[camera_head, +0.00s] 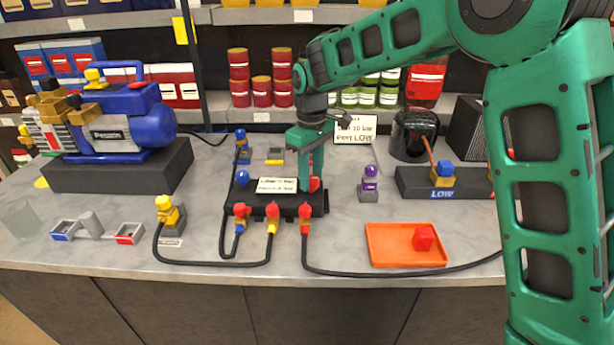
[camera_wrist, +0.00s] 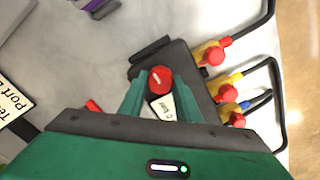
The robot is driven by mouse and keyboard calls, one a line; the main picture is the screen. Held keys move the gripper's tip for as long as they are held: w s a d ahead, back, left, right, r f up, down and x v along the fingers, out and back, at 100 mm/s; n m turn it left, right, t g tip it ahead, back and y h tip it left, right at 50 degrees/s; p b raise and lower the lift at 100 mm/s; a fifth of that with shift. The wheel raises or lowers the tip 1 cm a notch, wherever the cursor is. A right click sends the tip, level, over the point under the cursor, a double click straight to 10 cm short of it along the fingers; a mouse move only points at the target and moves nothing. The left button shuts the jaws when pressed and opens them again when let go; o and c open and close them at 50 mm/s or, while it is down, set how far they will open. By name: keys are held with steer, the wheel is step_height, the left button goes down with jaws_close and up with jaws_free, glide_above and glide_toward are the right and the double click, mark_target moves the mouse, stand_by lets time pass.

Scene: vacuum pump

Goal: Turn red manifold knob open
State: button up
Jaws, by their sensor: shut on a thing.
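The red manifold knob (camera_wrist: 161,78) sits at one end of the black manifold block (camera_wrist: 196,75), between my fingertips in the wrist view. In the head view the knob (camera_head: 314,184) shows at the right end of the manifold (camera_head: 285,204), partly hidden by my fingers. My gripper (camera_head: 308,183) points down over it and is shut on it; it also shows in the wrist view (camera_wrist: 160,88). A pale line runs across the knob's top. A blue knob (camera_head: 242,177) is at the manifold's left end. A white label (camera_head: 277,185) lies on top.
Hoses with red and yellow fittings (camera_head: 272,212) leave the manifold's front. A purple-topped fitting (camera_head: 369,184) stands close on the right. An orange tray (camera_head: 388,259) holds a red cube (camera_head: 424,237). A blue pump (camera_head: 125,125) is at the left. A sign (camera_head: 355,130) stands behind.

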mark_target(312, 178)
steer(key=shift+d, duration=0.1)
stand_by(0.4)
steer(key=o, duration=1.1)
steer(key=shift+c, duration=0.2)
step_height(312, 178, up, 11)
steer(key=shift+w+f, duration=0.1)
